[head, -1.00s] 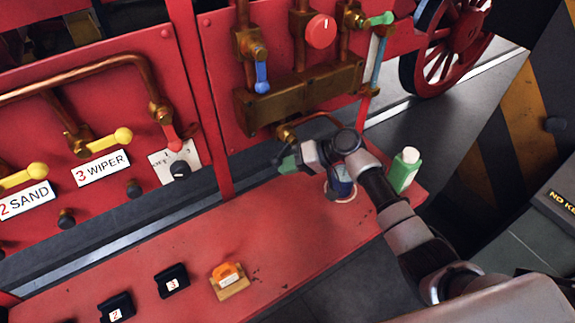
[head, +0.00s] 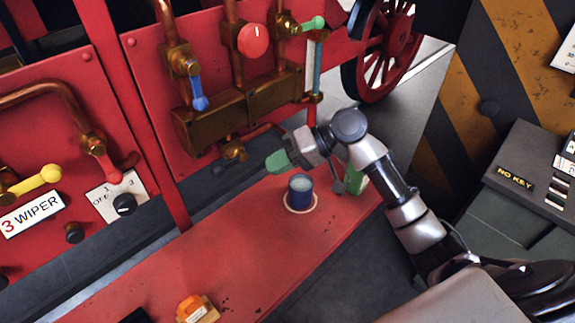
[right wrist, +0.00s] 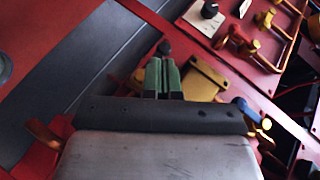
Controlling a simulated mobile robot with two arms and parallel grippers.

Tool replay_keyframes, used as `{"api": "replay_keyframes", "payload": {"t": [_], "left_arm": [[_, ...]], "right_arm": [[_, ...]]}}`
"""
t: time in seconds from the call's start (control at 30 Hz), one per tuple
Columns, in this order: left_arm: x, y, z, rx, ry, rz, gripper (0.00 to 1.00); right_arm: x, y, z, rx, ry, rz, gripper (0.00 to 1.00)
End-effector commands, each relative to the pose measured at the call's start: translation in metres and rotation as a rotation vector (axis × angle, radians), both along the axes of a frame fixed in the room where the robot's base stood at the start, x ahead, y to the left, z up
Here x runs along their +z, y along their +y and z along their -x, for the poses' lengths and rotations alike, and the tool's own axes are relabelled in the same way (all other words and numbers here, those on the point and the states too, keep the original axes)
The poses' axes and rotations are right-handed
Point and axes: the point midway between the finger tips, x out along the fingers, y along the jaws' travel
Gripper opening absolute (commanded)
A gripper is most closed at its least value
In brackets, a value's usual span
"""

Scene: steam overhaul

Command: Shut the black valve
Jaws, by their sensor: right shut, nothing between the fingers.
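A brass valve (head: 235,152) sits low under the brass block (head: 215,122) on the red panel; its handle is hard to make out in the head view. In the right wrist view a round black knob (right wrist: 165,47) shows just beyond my fingertips, likely the black valve's handle; I cannot tell whether they touch. My right gripper (head: 275,161) is to the right of the brass valve, its green fingers shut and empty. The fingers show side by side in the right wrist view (right wrist: 163,78). My left gripper is not in view.
A blue cup (head: 300,188) stands on the red shelf (head: 235,235) below my right gripper. A green bottle (head: 356,180) is partly hidden behind my right arm. A blue lever (head: 198,92) and a red knob (head: 253,39) are above. A selector dial (head: 124,204) is left.

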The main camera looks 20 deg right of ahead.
Motion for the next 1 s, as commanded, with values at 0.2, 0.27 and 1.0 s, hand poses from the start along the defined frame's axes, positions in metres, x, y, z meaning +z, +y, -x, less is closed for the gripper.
{"api": "replay_keyframes", "payload": {"t": [0.2, 0.27, 1.0], "left_arm": [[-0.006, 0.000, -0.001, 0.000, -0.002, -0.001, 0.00], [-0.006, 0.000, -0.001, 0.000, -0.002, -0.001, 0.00], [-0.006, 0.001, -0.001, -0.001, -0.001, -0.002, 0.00]], "right_arm": [[0.010, -0.015, 0.014, 0.001, 0.001, 0.001, 0.00], [0.011, -0.016, 0.015, 0.001, 0.002, 0.001, 0.00], [-0.052, 0.003, 0.048, 0.000, -0.009, 0.162, 0.00]]}}
